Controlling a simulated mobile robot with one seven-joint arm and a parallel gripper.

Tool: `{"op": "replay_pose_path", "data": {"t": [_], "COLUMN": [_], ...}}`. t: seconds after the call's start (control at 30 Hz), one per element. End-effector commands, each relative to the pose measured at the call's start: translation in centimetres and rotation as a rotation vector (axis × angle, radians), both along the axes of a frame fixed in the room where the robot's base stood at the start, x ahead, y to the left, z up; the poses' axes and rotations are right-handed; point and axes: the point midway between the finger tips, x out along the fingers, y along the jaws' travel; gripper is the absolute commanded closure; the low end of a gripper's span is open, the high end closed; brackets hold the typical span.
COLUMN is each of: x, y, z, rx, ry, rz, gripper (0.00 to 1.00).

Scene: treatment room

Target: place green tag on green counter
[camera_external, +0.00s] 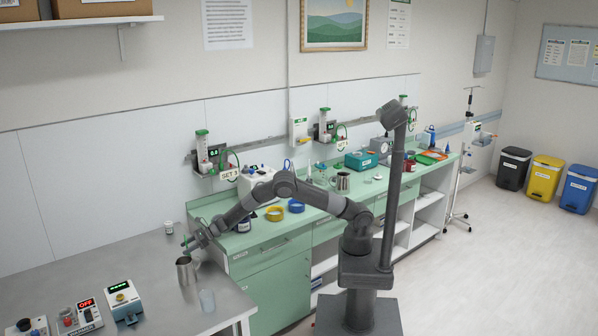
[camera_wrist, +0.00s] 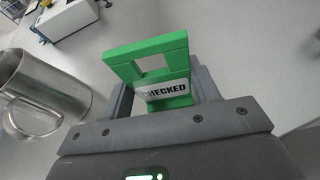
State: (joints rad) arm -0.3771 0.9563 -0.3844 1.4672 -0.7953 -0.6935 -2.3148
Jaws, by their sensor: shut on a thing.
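The green tag (camera_wrist: 178,47) is a frame-shaped piece with a square hole and a white "CHECKED" label. My gripper (camera_wrist: 162,92) is shut on it, with one finger at each side. In the external view my gripper (camera_external: 190,241) holds the small green tag above the grey table, left of the green counter. The green counter (camera_external: 250,238) has a pale green top and green cabinet fronts, and runs along the wall to the back right.
Devices (camera_external: 122,302) stand at front left. A yellow ring-shaped item (camera_external: 274,214) and a blue one (camera_external: 296,206) are on the counter.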

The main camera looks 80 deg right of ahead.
Motion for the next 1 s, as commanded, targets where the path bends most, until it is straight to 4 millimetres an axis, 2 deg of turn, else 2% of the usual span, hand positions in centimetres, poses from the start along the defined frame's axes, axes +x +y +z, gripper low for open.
{"op": "replay_pose_path", "data": {"t": [0.2,0.23,0.5,0.8,1.0], "x": [0.0,0.0,0.0,0.0,-1.9], "y": [0.0,0.0,0.0,-0.1,-1.2], "z": [-0.4,-0.4,-0.4,-0.4,0.6], "rx": [-0.001,-0.001,-0.001,0.0,-0.001], "ry": [0.001,0.001,0.001,0.001,0.001], "rz": [0.0,0.0,0.0,-0.001,-0.001], "gripper": [0.7,0.44,0.23,0.23,0.23]}}
